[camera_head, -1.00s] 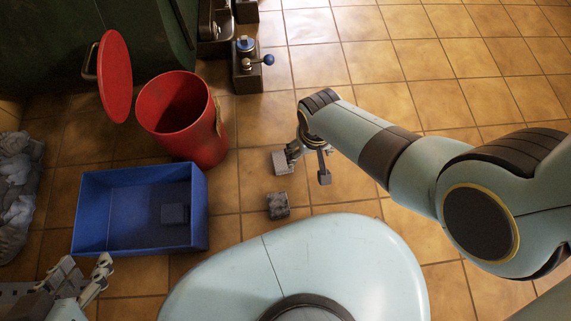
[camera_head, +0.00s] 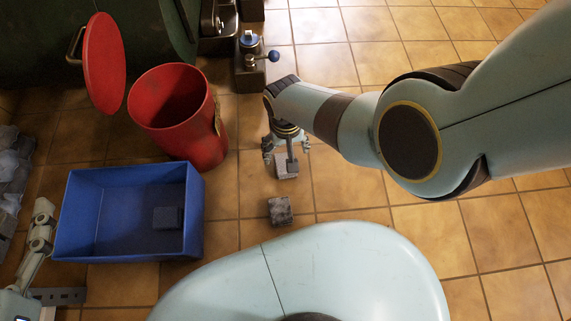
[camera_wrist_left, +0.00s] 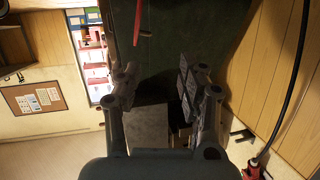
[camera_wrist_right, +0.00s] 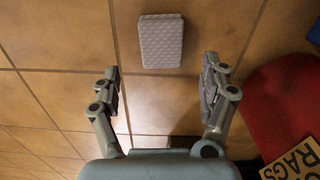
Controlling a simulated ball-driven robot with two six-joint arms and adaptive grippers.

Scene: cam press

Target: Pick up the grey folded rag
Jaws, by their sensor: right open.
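The grey folded rag (camera_wrist_right: 161,41) lies flat on the floor. It is light grey with a quilted pattern. In the head view the rag (camera_head: 285,172) is partly hidden by my right gripper (camera_head: 287,150), which is above it. In the right wrist view my right gripper (camera_wrist_right: 160,88) is open and empty, and the rag lies ahead of the fingertips, between their lines, untouched. My left gripper (camera_wrist_left: 157,85) has its fingers apart with nothing between them. Part of my left arm shows at the head view's left edge.
A darker, blotchy grey block (camera_head: 280,211) lies nearer my body. A blue tub (camera_head: 80,215) holds a dark block (camera_head: 167,217). A red bin (camera_head: 185,135) with an open lid (camera_head: 104,62) bears a RAGS label (camera_wrist_right: 297,163). Floor to the right is clear.

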